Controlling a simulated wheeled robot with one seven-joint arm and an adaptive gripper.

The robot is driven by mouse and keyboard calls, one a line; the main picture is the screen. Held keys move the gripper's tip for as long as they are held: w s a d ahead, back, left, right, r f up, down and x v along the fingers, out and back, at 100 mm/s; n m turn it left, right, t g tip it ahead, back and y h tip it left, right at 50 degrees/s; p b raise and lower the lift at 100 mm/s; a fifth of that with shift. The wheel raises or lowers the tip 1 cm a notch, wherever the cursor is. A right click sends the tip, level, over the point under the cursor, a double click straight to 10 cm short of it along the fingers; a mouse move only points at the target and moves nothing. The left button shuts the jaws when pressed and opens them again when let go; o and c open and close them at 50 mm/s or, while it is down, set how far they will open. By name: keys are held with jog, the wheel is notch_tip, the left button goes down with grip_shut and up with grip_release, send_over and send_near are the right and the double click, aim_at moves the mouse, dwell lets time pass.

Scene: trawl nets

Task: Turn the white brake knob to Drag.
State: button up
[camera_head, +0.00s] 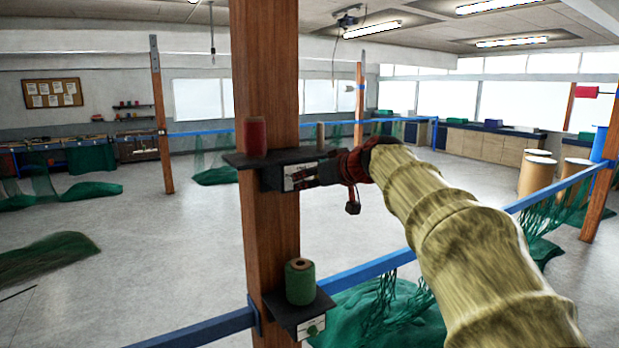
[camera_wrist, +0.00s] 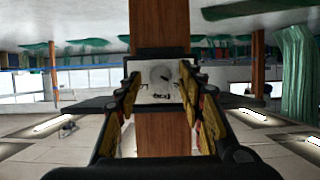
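The white brake knob (camera_wrist: 161,74) shows in the wrist view on a pale label plate (camera_wrist: 150,96), with dark lettering that appears upside down. I cannot read clearly which way the knob points. The plate also shows in the head view (camera_head: 290,182), on the front of the upper bracket on a wooden post. My gripper (camera_head: 312,175) is in front of this plate. In the wrist view its two fingers are spread on either side of the plate and knob, with nothing between them. In the head view my gripper partly hides the plate, and I cannot make out the knob.
The wooden post (camera_head: 265,50) stands upright before me. A red spool (camera_head: 255,137) and a grey spindle (camera_head: 320,136) stand on the upper shelf. A green spool (camera_head: 300,282) stands on the lower shelf, above another label. A blue rail (camera_head: 370,270) with green netting runs beside the post.

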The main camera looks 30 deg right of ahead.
jog(key=shift+w+f, duration=0.15)
jog(key=shift+w, duration=0.15)
jog(key=shift+c, duration=0.3)
jog(key=shift+s, duration=0.1)
jog(key=shift+c, duration=0.7)
grip_shut()
